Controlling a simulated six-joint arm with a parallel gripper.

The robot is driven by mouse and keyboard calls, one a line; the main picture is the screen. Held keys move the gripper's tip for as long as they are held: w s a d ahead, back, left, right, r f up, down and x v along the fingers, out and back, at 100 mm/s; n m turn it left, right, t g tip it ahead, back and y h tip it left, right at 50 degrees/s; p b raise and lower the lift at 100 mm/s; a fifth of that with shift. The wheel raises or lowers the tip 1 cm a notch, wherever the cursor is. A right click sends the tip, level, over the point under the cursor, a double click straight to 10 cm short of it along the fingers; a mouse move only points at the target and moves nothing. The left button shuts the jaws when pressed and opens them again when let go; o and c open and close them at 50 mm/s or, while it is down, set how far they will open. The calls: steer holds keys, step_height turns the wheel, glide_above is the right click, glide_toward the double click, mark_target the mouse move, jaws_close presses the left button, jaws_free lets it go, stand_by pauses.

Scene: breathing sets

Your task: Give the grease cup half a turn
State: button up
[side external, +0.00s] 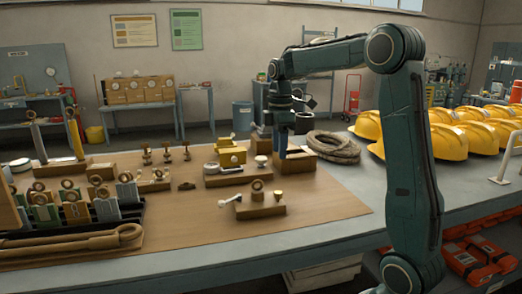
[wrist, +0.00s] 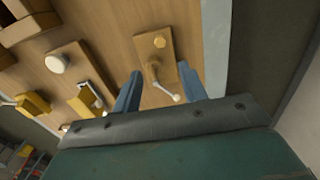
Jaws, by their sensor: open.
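A small brass fitting that looks like the grease cup (side external: 278,195) stands at the right end of a low wooden block (side external: 262,209). In the wrist view the brass piece (wrist: 159,41) shows from above, with a six-sided outline. The same block carries an upright ring (side external: 257,187) and a lever with a white ball end (side external: 237,199). My gripper (side external: 281,154) points down behind the block, above the table, with nothing visible in it. In the wrist view my gripper (wrist: 160,68) has its fingers apart, the lever showing between them and the brass piece beyond the tips.
Other wooden blocks with fittings stand close by, one with a yellow box (side external: 231,156). A coil of rope (side external: 332,147) and yellow helmets (side external: 447,141) lie to the right. A dark rack of tags (side external: 85,222) stands at left. The brown mat (side external: 325,205) is clear right of the block.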

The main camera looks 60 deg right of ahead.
mark_target(278, 192)
step_height(278, 192, down, 13)
steer(key=shift+f, duration=0.2)
stand_by(0.5)
jaws_close()
